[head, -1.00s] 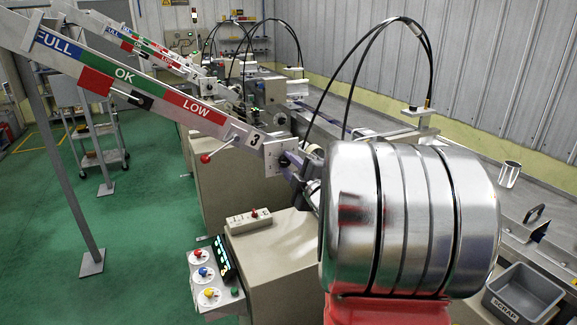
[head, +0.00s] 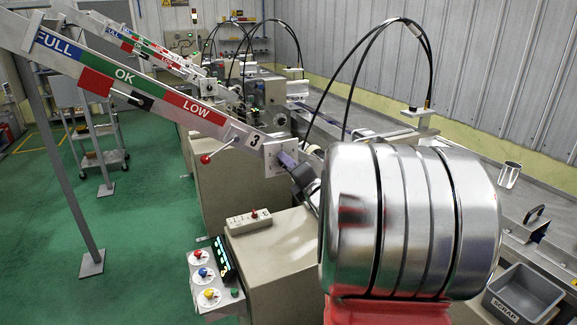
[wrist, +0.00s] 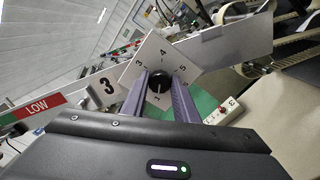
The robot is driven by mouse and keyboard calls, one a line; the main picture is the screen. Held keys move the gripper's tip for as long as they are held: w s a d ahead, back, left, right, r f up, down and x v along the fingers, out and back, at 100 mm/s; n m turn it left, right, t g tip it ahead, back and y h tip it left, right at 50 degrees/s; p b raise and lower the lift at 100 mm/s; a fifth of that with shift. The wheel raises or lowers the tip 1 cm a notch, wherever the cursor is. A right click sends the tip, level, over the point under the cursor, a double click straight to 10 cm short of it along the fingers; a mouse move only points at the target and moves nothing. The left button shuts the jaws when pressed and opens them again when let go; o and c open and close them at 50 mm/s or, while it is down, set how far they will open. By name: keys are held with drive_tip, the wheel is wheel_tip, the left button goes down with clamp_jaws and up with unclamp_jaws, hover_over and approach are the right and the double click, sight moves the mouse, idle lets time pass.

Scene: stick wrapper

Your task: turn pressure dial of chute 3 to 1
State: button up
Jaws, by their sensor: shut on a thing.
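The chute 3 dial is a black round knob (wrist: 160,73) on a white plate (wrist: 158,47) with numbers around it; 3, 4, 5 and 1 are readable in the wrist view. The plate (head: 270,157) also shows in the head view at the lower end of the chute marked 3 (head: 254,140). My gripper (wrist: 161,82) has its two purple fingers closed on either side of the knob. In the head view my gripper (head: 289,161) reaches the plate's face, partly behind my own body. The knob's pointer is too small and covered to read.
Below stand a machine cabinet with a switch box (head: 248,219) and a panel of coloured knobs (head: 203,272). A grey scrap bin (head: 523,293) is at the right.

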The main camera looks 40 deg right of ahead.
drive_tip(key=shift+a+f+n, duration=0.1)
drive_tip(key=shift+f+n, duration=0.2)
drive_tip(key=o, duration=1)
drive_tip(key=shift+r, duration=0.2)
drive_tip(key=shift+o, duration=0.2)
drive_tip(key=shift+s, duration=0.1)
drive_tip(key=v, duration=1.3)
drive_tip(key=shift+s, duration=0.3)
drive_tip(key=shift+w+a, duration=0.1)
